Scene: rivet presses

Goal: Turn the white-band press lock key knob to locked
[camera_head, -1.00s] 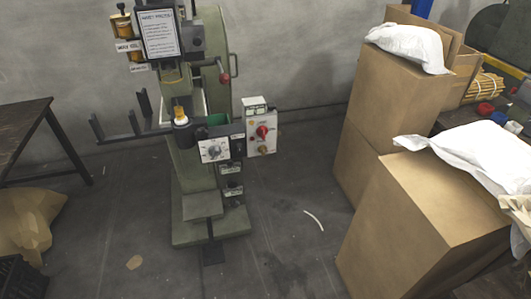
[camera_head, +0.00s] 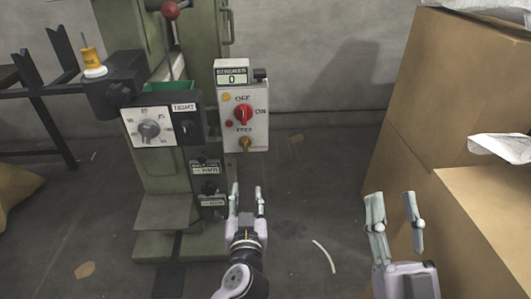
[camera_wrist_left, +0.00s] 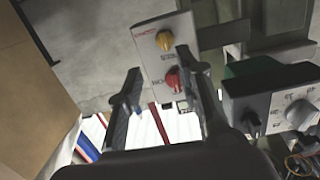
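The press (camera_head: 215,35) is a green machine whose small cup (camera_head: 94,60) has a white band. A grey control box (camera_head: 245,110) on its right side carries a red knob (camera_head: 243,114) and, below it, a brass key knob (camera_head: 245,144) near a label that looks like "FREE". In the left wrist view, the brass knob (camera_wrist_left: 165,40) and red knob (camera_wrist_left: 172,79) show beyond the fingers. My left gripper (camera_head: 247,188) is open and empty, below the control box and apart from it. My right gripper (camera_head: 393,196) is open and empty, in front of the cartons.
A dark box (camera_head: 160,104) with a dial (camera_head: 149,129) and a black knob (camera_head: 190,128) marked "TIGHT" sits left of the control box. Smaller switch boxes (camera_head: 208,167) hang below. Large cartons (camera_head: 465,205) stand at right.

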